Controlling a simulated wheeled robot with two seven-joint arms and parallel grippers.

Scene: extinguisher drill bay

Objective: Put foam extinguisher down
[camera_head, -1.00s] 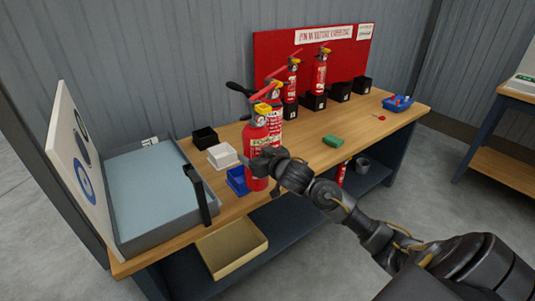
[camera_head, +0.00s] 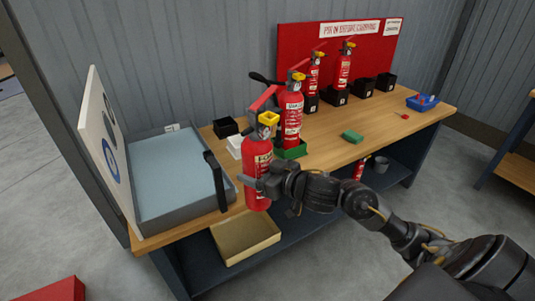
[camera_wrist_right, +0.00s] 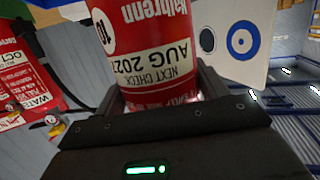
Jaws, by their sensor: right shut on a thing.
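My left gripper is not in view.
A black box (camera_head: 226,128) and a white box (camera_head: 236,142) stand behind. A large grey tray (camera_head: 174,220) with an upright target board is left. Two more extinguishers stand in black holders (camera_head: 310,103) by the red panel. A green block (camera_head: 352,136) lies on clear bench right.

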